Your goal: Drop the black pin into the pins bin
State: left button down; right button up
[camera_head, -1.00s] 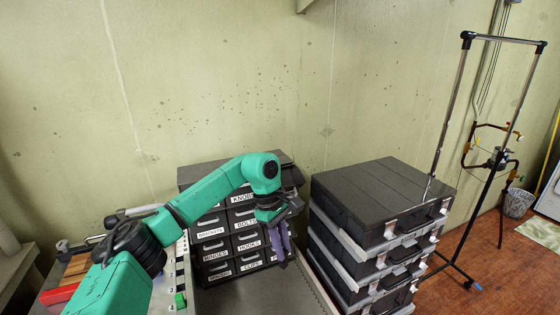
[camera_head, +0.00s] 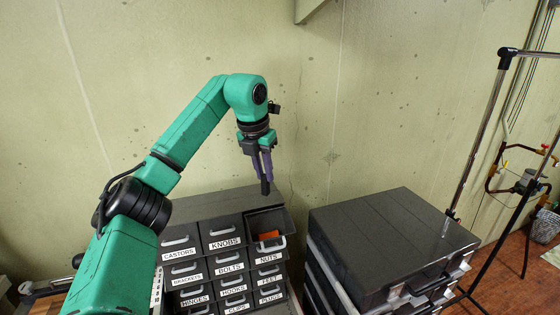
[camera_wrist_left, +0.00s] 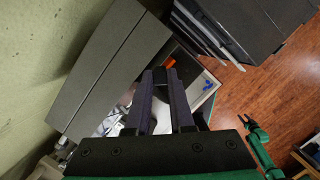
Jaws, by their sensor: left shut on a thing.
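My left gripper (camera_head: 264,178) is shut on a small black pin (camera_head: 265,188), which points downward from its purple fingertips. In the head view it hangs above the back right of the grey drawer cabinet (camera_head: 210,205). The cabinet's top right drawer (camera_head: 283,220) is pulled open below the gripper, with an orange object (camera_head: 269,235) inside. Labels such as NUTS show in the right column, but I cannot read a PINS label surely. In the left wrist view the gripper's fingers (camera_wrist_left: 162,80) point towards the orange object.
A stack of dark cases (camera_head: 385,240) stands close to the cabinet's right. A metal frame (camera_head: 485,140) stands further right. The wall (camera_head: 200,50) is close behind the cabinet. The air around the raised gripper is clear.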

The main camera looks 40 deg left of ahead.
pick_arm(q)
jog(key=shift+w+f, duration=0.1)
jog(key=shift+f, duration=0.25)
jog(key=f, duration=0.1)
jog(key=s+f, duration=0.1)
jog(key=f, duration=0.1)
jog(key=s+f, duration=0.1)
jog(key=shift+s+d+f, duration=0.1)
jog(key=shift+f, duration=0.15)
jog(key=c, duration=0.8)
grip_release()
jog(key=shift+s+r, duration=0.1)
jog(key=shift+s, duration=0.05)
jog(key=shift+o, duration=0.5)
jog(key=shift+s+d+r, duration=0.1)
jog(key=shift+s+r, duration=0.05)
jog(key=shift+s, duration=0.15)
jog(key=v, duration=1.4)
jog(key=shift+s+r, duration=0.3)
jog(key=shift+s, duration=0.1)
pick_arm(e)
jog(key=s, duration=0.3)
